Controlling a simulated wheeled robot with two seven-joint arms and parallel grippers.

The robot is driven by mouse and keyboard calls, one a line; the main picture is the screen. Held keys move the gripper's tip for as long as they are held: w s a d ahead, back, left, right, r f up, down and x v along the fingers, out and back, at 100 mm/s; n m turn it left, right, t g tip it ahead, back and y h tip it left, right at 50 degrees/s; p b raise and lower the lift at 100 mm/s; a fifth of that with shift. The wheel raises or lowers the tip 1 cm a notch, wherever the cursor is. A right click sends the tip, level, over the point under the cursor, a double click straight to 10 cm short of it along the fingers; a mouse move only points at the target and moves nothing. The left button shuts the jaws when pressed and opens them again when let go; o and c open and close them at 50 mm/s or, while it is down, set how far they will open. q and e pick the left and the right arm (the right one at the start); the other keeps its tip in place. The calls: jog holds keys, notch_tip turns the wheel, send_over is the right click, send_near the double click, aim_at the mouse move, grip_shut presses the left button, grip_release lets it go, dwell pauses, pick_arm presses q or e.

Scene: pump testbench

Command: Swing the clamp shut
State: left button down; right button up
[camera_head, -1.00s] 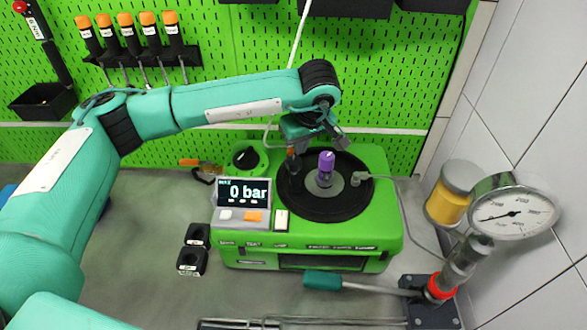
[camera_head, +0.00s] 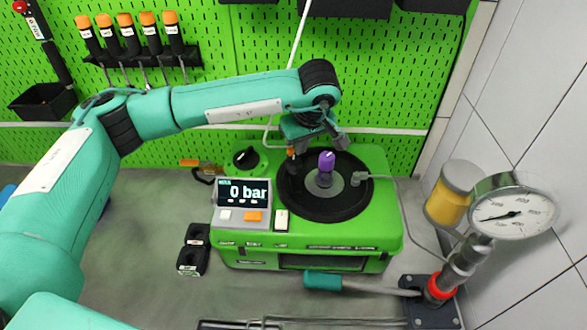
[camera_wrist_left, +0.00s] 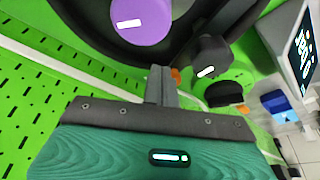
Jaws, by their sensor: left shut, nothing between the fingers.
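The green pump testbench (camera_head: 393,225) has a round black plate (camera_head: 345,207) on top. A purple-topped part (camera_head: 326,161) stands upright at the plate's middle; its purple top (camera_wrist_left: 140,20) also shows in the left wrist view. A black upright piece with an orange tip (camera_head: 292,162), perhaps the clamp, stands at the plate's rear left; I cannot tell its exact position. My left gripper (camera_head: 340,138) is over the plate's rear edge, behind the purple part. The right gripper is out of view.
A display reading 0 bar (camera_head: 243,193) is at the bench's front left. A pressure gauge (camera_head: 513,212) stands at the right, with a teal-handled tool (camera_head: 322,281) in front of the bench.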

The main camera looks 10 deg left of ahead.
pick_arm(q)
jog(key=shift+a, duration=0.15)
jog(key=shift+s+a+b, duration=0.2)
jog(key=shift+a+b, duration=0.25)
jog(key=shift+a, duration=0.6)
jog(key=shift+s+a+b, duration=0.45)
jog(key=shift+s+a, duration=0.15)
jog(key=shift+a, duration=0.3)
jog(key=shift+s, duration=0.1)
